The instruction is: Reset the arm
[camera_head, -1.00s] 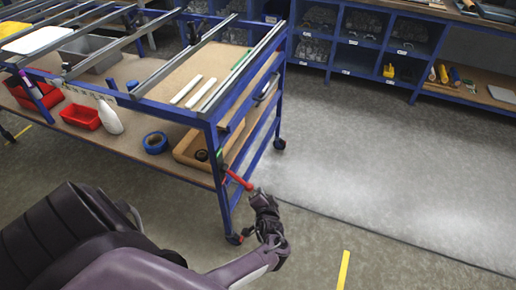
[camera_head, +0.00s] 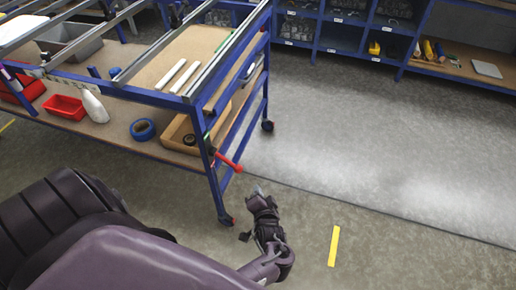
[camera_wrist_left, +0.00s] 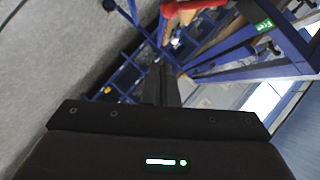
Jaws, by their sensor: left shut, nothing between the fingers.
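My left arm comes in from the lower left in the head view. My left gripper (camera_head: 258,194) is shut and empty, held in front of the near right leg of a blue cart (camera_head: 214,190). In the left wrist view the closed fingers (camera_wrist_left: 160,82) point toward the cart's blue frame. A red-handled tool (camera_head: 228,162) hangs on the cart's corner, just up and left of the gripper and apart from it in the head view. It also shows at the top of the left wrist view (camera_wrist_left: 190,6). My right gripper is out of view.
The cart's lower shelf holds a red bin (camera_head: 66,107), a white bottle (camera_head: 95,106), blue tape (camera_head: 143,130) and a wooden tray (camera_head: 180,134). Blue shelving (camera_head: 340,38) stands at the back. The grey floor (camera_head: 380,140) to the right is clear, with a yellow strip (camera_head: 334,246).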

